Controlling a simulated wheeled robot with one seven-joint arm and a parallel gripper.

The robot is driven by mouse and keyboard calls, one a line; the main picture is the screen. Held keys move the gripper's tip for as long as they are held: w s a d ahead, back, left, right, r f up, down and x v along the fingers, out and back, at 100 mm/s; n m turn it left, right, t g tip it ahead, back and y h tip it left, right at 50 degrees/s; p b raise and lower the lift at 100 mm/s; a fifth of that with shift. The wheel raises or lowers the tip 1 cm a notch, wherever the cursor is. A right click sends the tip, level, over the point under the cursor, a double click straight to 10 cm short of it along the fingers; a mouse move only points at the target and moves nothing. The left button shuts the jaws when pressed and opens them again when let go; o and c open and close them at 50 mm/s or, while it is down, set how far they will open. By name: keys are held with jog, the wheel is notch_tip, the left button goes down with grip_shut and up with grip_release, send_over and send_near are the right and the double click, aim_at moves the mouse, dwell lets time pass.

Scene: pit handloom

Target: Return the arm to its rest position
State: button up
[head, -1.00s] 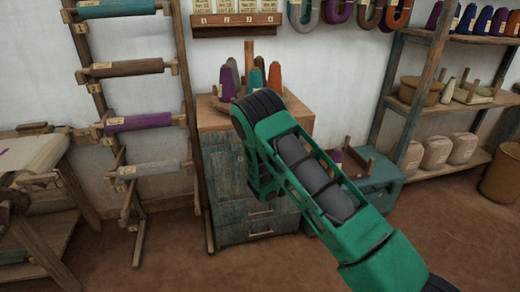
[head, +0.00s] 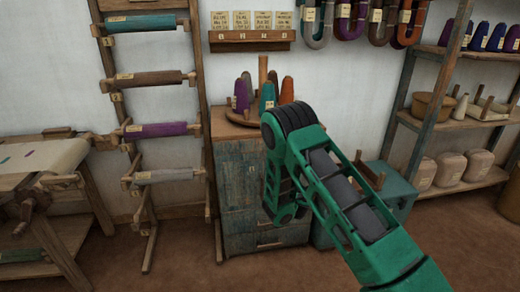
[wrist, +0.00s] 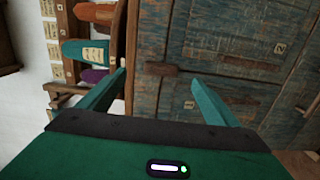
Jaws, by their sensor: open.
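My gripper (wrist: 160,85) shows in the wrist view with its two green fingers spread apart and nothing between them. It faces the blue-grey wooden cabinet (wrist: 220,55), whose panel and handle show beyond the fingers; the exact gap cannot be told. In the head view my green arm is bent in front of the same cabinet (head: 235,190), and the gripper itself is hidden behind the arm.
Yarn cones (head: 267,97) stand on the cabinet top, close to my arm. A rack of rollers (head: 155,130) stands left of it. A teal chest (head: 396,186) and shelves (head: 430,118) are at right. Brown floor (head: 185,262) is clear in front of the rack.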

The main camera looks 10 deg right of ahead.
jog(key=s+d+r+m+g+h, duration=0.2)
jog(key=d+r+m+h, duration=0.4)
jog(key=d, duration=0.6)
jog(key=s+d+r+m+g+h, duration=0.1)
jog(key=s+d+r+m+g, duration=0.4)
jog(key=s+d, duration=0.4)
jog(key=s+d+r+m+g+h, duration=0.2)
jog(key=s+d+m+g, duration=0.3)
jog(key=s+d, duration=0.4)
jog(key=s+a+r+m+g+y, duration=0.1)
jog(key=s+m+g+y, duration=0.4)
jog(key=s, duration=1.3)
jog(key=s+a+m+y, duration=0.1)
jog(key=s+a, duration=0.3)
jog(key=s, duration=0.3)
jog(key=s+a+r+m+y, duration=0.1)
jog(key=s+a+y, duration=0.1)
jog(key=s+a, duration=0.2)
jog(key=s+a+m+y, duration=0.1)
jog(key=s+a, duration=0.3)
jog(key=s, duration=0.6)
jog(key=shift+r+g+y, duration=0.3)
jog(key=shift+r+g, duration=0.1)
